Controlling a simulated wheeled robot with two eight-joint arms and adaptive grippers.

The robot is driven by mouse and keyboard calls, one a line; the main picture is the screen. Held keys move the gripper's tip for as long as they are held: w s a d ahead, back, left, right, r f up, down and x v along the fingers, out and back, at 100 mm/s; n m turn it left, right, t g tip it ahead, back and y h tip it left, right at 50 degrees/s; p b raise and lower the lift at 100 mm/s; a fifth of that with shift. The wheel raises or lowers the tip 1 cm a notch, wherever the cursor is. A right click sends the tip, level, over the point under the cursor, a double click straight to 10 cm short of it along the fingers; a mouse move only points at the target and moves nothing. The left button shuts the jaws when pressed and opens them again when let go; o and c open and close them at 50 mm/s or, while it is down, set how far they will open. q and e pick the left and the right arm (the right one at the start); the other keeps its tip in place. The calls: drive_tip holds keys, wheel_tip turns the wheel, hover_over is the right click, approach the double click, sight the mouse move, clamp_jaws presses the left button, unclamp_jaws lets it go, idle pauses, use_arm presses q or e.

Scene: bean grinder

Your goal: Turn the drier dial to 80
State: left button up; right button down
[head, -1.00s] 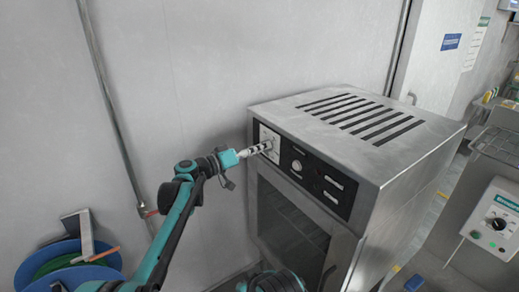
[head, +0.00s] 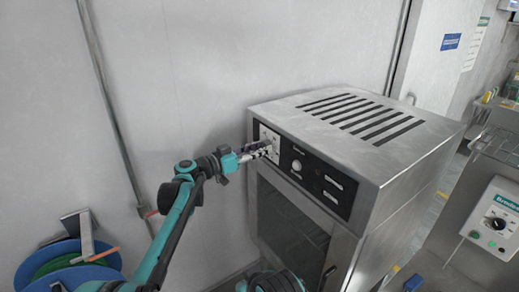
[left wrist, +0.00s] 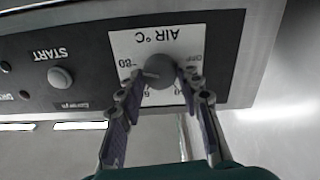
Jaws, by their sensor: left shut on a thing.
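The drier (head: 400,150) is a steel cabinet with a slotted top and a dark control panel on its front. Its dial (left wrist: 160,70) is a round grey knob on a white plate marked AIR °C, which appears upside down in the left wrist view. An 80 mark shows at the left of the knob and OFF at its upper right. My left gripper (head: 268,149) reaches the white plate from the left, its two fingers shut on the dial from either side. The dial's pointer cannot be made out. My right gripper is not in view.
A START button (left wrist: 60,77) is on the same panel, beside the white plate. A blue reel (head: 65,268) lies at the lower left. A grey control box with a knob (head: 497,224) stands at the right. The wall behind is bare except for a pipe (head: 118,120).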

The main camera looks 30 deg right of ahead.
use_arm(q)
drive_tip(key=shift+f, duration=0.1)
drive_tip(key=o, duration=1.2)
drive_tip(key=shift+c, duration=0.2)
drive_tip(key=a, duration=1.2)
drive_tip(key=shift+s, duration=0.45)
